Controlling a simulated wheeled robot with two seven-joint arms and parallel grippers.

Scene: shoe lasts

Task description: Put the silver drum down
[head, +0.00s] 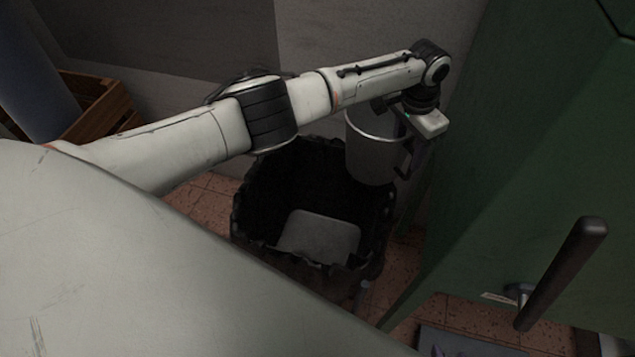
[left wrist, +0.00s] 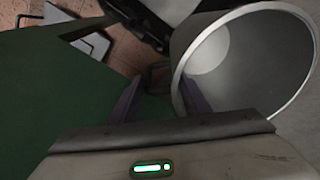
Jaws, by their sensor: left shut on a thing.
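The silver drum (head: 374,152) is an open-topped grey cylinder with a bright rim. It hangs roughly upright by the right rear rim of a black bin; the head view does not show whether they touch. My left gripper (head: 404,160) is at the drum's right side, shut on it. In the left wrist view the drum (left wrist: 262,62) fills the right side, its mouth open and its inside looking empty. The two fingers of my left gripper (left wrist: 160,100) stand apart at its side; the exact grip is hard to see. My right gripper is not in view.
The black bin (head: 240,215) has a wavy rim and a pale flat thing (head: 318,238) inside. A green cabinet (head: 500,200) with a dark handle (head: 562,272) stands close on the right. A wooden crate (head: 105,105) is at the left. Reddish tiled floor shows between.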

